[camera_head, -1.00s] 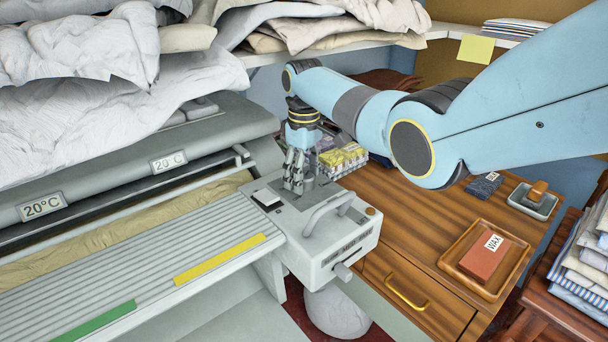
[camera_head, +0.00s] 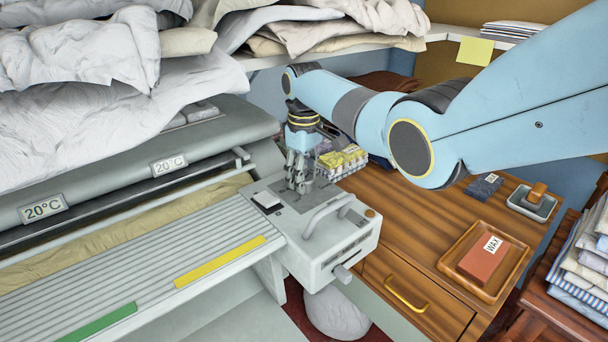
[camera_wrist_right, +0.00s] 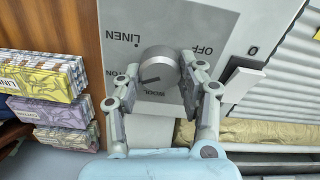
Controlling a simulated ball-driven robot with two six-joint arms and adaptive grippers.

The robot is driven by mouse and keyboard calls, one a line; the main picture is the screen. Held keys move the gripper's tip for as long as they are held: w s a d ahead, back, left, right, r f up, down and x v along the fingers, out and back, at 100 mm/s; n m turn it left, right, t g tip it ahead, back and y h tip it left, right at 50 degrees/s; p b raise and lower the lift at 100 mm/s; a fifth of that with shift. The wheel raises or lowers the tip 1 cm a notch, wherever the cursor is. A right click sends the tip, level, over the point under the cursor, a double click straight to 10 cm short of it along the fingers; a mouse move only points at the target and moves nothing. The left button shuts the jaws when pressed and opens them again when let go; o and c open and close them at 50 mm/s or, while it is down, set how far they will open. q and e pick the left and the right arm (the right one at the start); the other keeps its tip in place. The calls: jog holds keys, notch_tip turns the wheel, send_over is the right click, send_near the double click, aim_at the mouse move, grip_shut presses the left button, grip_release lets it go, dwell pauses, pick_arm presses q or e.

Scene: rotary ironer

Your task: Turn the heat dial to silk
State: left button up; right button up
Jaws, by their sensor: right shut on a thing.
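The heat dial (camera_wrist_right: 160,76) is a round grey knob on a grey plate in the right wrist view, with a dark pointer line toward the lower left. My right gripper (camera_wrist_right: 160,84) is shut on the dial, one finger at each side. In the head view my right gripper (camera_head: 298,187) points down onto the top of the control box (camera_head: 335,245) and hides the dial. My left gripper is not in view.
A carry-style handle (camera_head: 328,210) and a white rocker switch (camera_head: 267,200) flank the gripper on the box. Yellow and purple packs (camera_wrist_right: 42,82) stand close by. A wooden cabinet with a wax tray (camera_head: 451,262) is at the right. Piled linen overhangs the ironer.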

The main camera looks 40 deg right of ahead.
jog(key=shift+r+m+p, duration=0.15)
jog(key=shift+m+p, duration=0.55)
jog(key=shift+m, duration=0.3)
jog(key=m+p, duration=0.1)
jog(key=m, duration=0.1)
jog(key=shift+m, duration=0.4)
jog(key=m+p, duration=0.1)
jog(key=m, duration=0.2)
jog(key=shift+d+p, duration=0.15)
jog(key=shift+p, duration=0.15)
jog(key=shift+m+p, duration=0.35)
jog(key=shift+m, duration=1.35)
jog(key=o, duration=1.1)
jog(key=shift+o, duration=0.2)
